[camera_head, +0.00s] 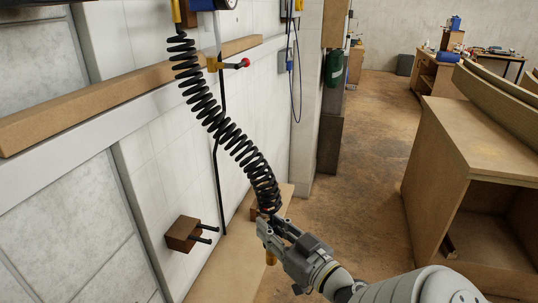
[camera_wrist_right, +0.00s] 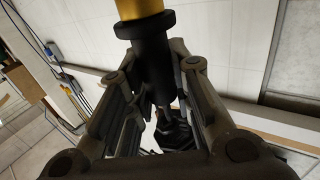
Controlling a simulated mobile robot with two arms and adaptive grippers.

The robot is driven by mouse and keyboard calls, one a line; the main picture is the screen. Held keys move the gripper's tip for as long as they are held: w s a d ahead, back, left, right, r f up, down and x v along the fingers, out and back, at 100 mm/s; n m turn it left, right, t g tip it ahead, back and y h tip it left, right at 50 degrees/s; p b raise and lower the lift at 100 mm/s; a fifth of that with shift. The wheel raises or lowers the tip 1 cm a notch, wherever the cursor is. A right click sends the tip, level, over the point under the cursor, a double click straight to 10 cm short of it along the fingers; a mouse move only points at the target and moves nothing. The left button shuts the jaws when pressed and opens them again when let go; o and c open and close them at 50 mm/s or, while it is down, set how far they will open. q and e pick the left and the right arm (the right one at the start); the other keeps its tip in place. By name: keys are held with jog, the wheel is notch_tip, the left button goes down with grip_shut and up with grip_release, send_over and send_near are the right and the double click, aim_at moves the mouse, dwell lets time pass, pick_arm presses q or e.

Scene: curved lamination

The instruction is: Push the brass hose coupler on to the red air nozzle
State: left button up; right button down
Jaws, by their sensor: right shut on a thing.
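The brass hose coupler (camera_wrist_right: 140,9) shows at the top of the right wrist view, on the end of a black sleeve (camera_wrist_right: 152,55). My right gripper (camera_head: 268,226) is shut on this black sleeve at the lower end of the coiled black hose (camera_head: 222,127). In the head view the fingers partly hide the coupler; yellow bits show beside and below them. My left gripper is not in view.
A wooden block with two dark pegs (camera_head: 185,234) sits on the wall at lower left. A wooden rail (camera_head: 110,95) runs along the wall. A wooden bench (camera_head: 455,145) stands at the right. The brown floor (camera_head: 370,130) between is clear.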

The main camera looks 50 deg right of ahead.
jog(key=c, duration=1.8)
grip_release()
grip_shut()
jog(key=s+d, duration=0.3)
jog(key=s, duration=0.5)
jog(key=shift+w+d, duration=0.1)
